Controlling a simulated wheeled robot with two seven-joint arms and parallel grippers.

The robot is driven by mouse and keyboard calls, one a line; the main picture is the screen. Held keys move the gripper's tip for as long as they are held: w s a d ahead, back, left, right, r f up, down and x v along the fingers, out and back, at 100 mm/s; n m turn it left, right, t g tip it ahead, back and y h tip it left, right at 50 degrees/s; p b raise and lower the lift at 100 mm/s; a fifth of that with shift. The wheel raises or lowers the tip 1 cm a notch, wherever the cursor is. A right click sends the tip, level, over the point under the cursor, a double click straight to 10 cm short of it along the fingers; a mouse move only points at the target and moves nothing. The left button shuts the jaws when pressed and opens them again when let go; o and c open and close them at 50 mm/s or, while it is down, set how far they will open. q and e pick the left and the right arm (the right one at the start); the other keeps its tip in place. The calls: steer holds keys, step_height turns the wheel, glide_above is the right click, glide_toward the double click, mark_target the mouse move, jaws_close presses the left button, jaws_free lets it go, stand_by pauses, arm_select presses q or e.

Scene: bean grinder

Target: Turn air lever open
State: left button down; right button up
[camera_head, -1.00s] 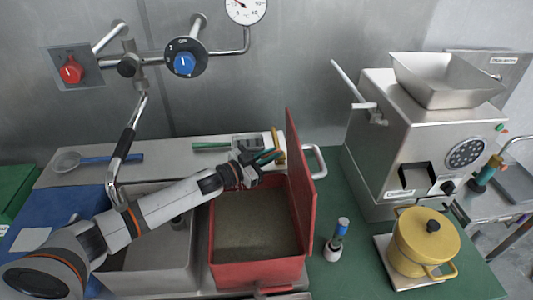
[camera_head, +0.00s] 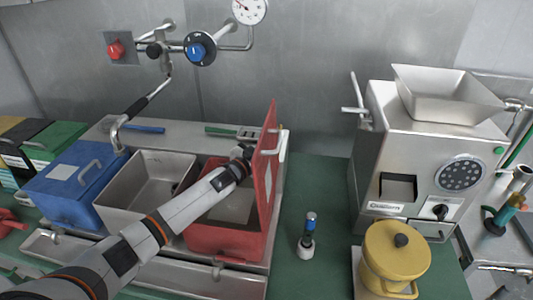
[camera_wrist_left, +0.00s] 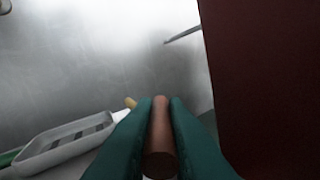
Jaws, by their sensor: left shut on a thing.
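My left arm reaches in from the lower left in the head view. My left gripper (camera_wrist_left: 160,135) is at the upright lid of the red bin, its fingertips hard to make out in the head view. In the left wrist view, its green fingers are shut on a brown cylindrical handle (camera_wrist_left: 160,150). I cannot tell what the handle belongs to. No part is clearly labelled as the air lever. A steel lever (camera_head: 357,92) stands at the left side of the grinder (camera_head: 415,150), well right of my gripper. My right gripper is not in view.
The red lid (camera_head: 266,180) stands upright and fills the right of the left wrist view. A white tray (camera_wrist_left: 70,142) is at its lower left. The yellow pot (camera_head: 393,262) and a small blue-capped tool (camera_head: 309,235) stand right of the red bin. Pipework with a blue dial (camera_head: 197,51) is behind.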

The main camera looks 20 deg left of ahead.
arm_select(q)
steer(key=shift+r, duration=0.15)
steer(key=c, duration=1.5)
jaws_free()
steer(key=shift+o, duration=0.2)
steer(key=shift+w+d, duration=0.1)
steer(key=shift+s+a+f, duration=0.2)
steer(key=shift+s+f, duration=0.05)
steer(key=shift+s, duration=0.3)
steer(key=b+v, duration=0.1)
steer(key=v, duration=1)
steer(key=shift+b, duration=0.4)
steer(key=shift+r, duration=0.15)
